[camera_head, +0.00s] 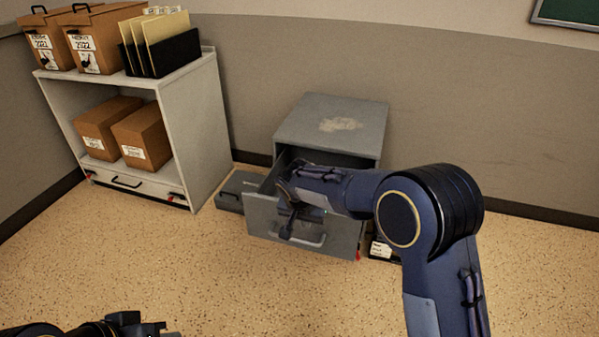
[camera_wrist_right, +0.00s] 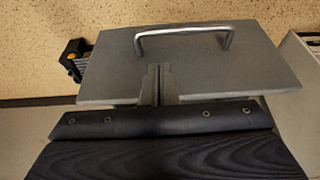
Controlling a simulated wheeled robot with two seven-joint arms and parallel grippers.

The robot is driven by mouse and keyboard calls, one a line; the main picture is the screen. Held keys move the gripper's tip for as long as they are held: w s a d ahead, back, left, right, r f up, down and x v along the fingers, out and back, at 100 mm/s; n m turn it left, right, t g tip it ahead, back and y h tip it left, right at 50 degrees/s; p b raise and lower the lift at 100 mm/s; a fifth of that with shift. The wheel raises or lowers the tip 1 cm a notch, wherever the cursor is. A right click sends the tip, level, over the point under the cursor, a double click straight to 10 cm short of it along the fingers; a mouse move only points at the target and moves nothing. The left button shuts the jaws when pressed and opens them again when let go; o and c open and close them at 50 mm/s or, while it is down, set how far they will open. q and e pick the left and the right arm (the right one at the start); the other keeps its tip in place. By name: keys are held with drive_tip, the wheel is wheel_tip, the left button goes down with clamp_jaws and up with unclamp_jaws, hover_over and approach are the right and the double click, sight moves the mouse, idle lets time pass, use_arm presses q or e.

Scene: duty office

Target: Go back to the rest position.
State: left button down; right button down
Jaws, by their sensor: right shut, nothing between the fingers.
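The drawer (camera_head: 262,222) of a grey metal cabinet (camera_head: 335,125) is pulled partly open. Its front with a bar handle (camera_head: 300,240) faces me. My right gripper (camera_head: 287,232) hangs at the drawer front, close to the handle. In the right wrist view its two fingers (camera_wrist_right: 160,72) are together with nothing between them, in front of the grey drawer panel (camera_wrist_right: 200,75). The handle (camera_wrist_right: 185,33) lies beyond the fingertips, apart from them in that view. The inside of the drawer is mostly hidden. My left gripper (camera_head: 125,322) shows only partly at the bottom left; its fingers are unclear.
A white shelf unit (camera_head: 185,130) with brown boxes (camera_head: 143,135) and a black file holder (camera_head: 165,55) stands left. A low grey box (camera_head: 232,190) lies beside the cabinet. A small labelled item (camera_head: 381,249) is on the floor right of the drawer. The front floor is clear.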

drive_tip(key=s+d+r+y, duration=0.3)
drive_tip(key=s+d+r, duration=0.8)
drive_tip(key=s+d, duration=0.4)
drive_tip(key=s+d+n+t+y, duration=0.1)
drive_tip(key=s+d, duration=0.1)
drive_tip(key=s, duration=0.8)
drive_tip(key=s+d+n+t+y, duration=0.1)
drive_tip(key=s+d, duration=0.1)
drive_tip(key=s, duration=0.7)
wheel_tip(320, 180, up, 30)
drive_tip(key=p, duration=3)
drive_tip(key=shift+s+a+p, duration=0.15)
drive_tip(key=shift+s+p, duration=0.1)
drive_tip(key=shift+p, duration=0.1)
drive_tip(key=shift+f, duration=0.1)
